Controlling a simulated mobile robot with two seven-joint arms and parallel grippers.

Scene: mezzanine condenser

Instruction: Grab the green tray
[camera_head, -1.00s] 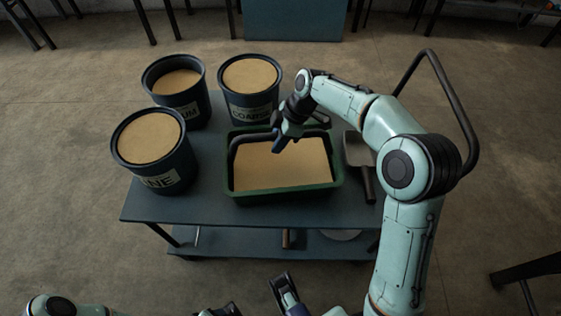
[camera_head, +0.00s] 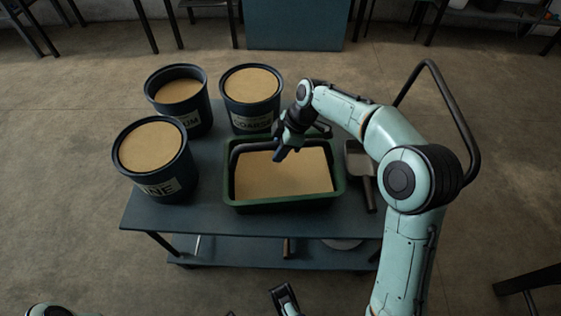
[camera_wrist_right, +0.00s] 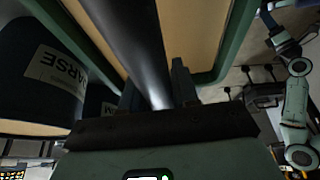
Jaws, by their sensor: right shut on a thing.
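The green tray (camera_head: 284,203), filled with a tan granular material, is on the dark cart in the head view. Whether it is clear of the cart top I cannot tell. A dark bar handle (camera_head: 256,147) arches over its back part. My right gripper (camera_head: 280,154) is over the back half of the tray, shut on this bar. In the right wrist view the bar (camera_wrist_right: 140,45) runs between the fingers (camera_wrist_right: 157,92), with the green rim (camera_wrist_right: 233,40) beside it. My left gripper (camera_head: 284,297) is partly cut off at the bottom of the head view; its opening is unclear.
Labelled dark buckets of tan material, fine (camera_head: 160,190), coarse (camera_head: 252,121) and another (camera_head: 191,119), stand left of and behind the tray. A scoop (camera_head: 365,187) lies close to its right. The cart (camera_head: 205,220) has a lower shelf and a raised push bar (camera_head: 462,112) at right.

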